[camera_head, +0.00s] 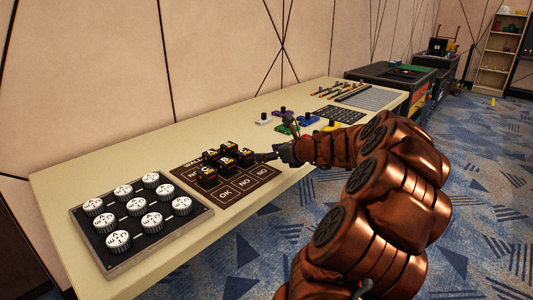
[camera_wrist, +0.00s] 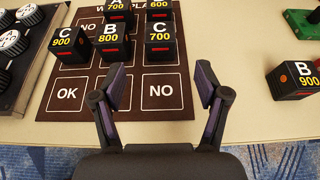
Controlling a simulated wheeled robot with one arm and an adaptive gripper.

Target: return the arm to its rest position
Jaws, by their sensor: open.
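My gripper (camera_head: 268,156) is at the end of my copper-coloured arm, over the front edge of the long cream table (camera_head: 110,176). In the wrist view my gripper (camera_wrist: 160,88) is open, with nothing between its two fingers. It is above the near part of the brown mat (camera_wrist: 175,98), which has squares marked OK and NO. Several black blocks with letters and numbers stand on the mat; a C 700 block (camera_wrist: 160,42) and a B 800 block (camera_wrist: 113,44) are just beyond the fingertips.
A B 900 block (camera_wrist: 294,80) stands right of the mat. A tray of white round knobs (camera_head: 140,222) is at the table's near left end. Coloured pieces (camera_head: 286,126) and a grey panel (camera_head: 370,97) lie farther along. Patterned blue carpet (camera_head: 480,200) lies open to the right.

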